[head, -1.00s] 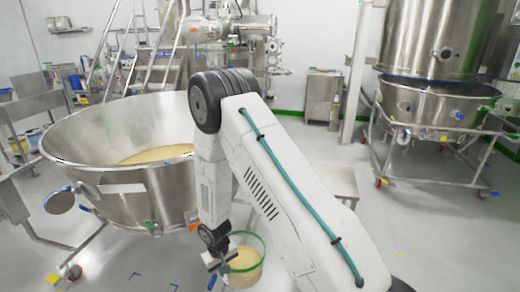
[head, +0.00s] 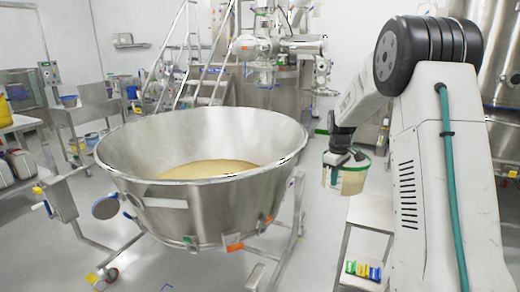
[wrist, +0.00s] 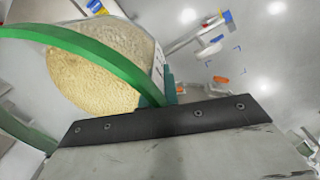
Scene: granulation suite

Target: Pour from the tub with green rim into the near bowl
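The near bowl (head: 225,228) is a large, wide steel bowl on a wheeled stand, with pale yellow powder inside. The tub with green rim (head: 345,181) is a clear tub held in the air just right of the bowl, apart from its rim. It looks upright in the head view. In the wrist view the green rim (wrist: 85,50) crosses the picture, with pale yellow granules inside the tub. The fingertips are partly hidden there.
A low steel step or bench (head: 371,213) with several small coloured items (head: 363,270) stands below the tub. A stair frame (head: 190,60) and machinery stand behind the bowl. Steel benches (head: 95,108) are at left. Open floor shows between bowl and bench.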

